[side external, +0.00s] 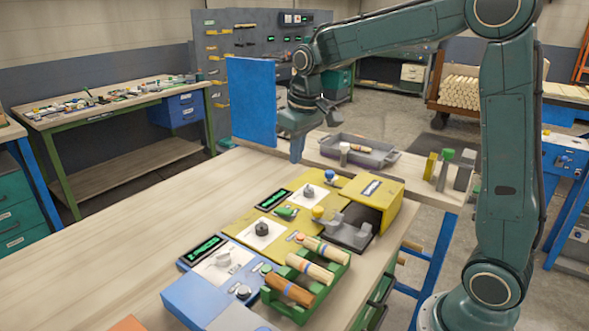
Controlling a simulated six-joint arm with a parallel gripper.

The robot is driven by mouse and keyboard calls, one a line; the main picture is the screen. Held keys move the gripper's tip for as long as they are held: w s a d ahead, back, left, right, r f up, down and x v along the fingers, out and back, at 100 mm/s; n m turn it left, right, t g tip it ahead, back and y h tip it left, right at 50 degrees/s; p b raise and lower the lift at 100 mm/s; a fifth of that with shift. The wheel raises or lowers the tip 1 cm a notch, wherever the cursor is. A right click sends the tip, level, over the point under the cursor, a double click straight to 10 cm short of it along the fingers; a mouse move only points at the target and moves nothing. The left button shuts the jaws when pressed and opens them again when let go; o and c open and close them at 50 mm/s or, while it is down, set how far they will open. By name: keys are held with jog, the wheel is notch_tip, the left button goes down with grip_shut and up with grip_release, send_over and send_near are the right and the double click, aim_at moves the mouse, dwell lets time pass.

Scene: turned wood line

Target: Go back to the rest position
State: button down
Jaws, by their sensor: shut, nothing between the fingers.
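My gripper (297,150) hangs at the end of my green arm, above the far edge of the wooden bench (130,240). Its fingers are small in this view; they look shut and hold nothing that I can see. It is beyond the yellow and blue panels with dials and displays, and left of a grey tray (385,157). A green rack (295,308) at the near end of the bench holds turned wood pieces (308,268) in a row.
A blue upright panel (252,100) stands close left of my gripper. A yellow box (375,198) and grey holder (350,228) sit on the bench's right side. Small blocks and a green-topped cylinder (444,168) stand right of the tray. The bench's left part is clear.

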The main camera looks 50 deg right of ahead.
jog(key=s+a+r+t, duration=0.1)
jog(key=s+a, duration=0.2)
jog(key=s, duration=0.9)
jog(key=s+a+r+t, duration=0.1)
jog(key=s+a+t, duration=0.1)
jog(key=s, duration=1)
jog(key=shift+s+a+t, duration=0.15)
jog(key=shift+a+t, duration=0.15)
jog(key=shift+a, duration=0.55)
dwell(1.0)
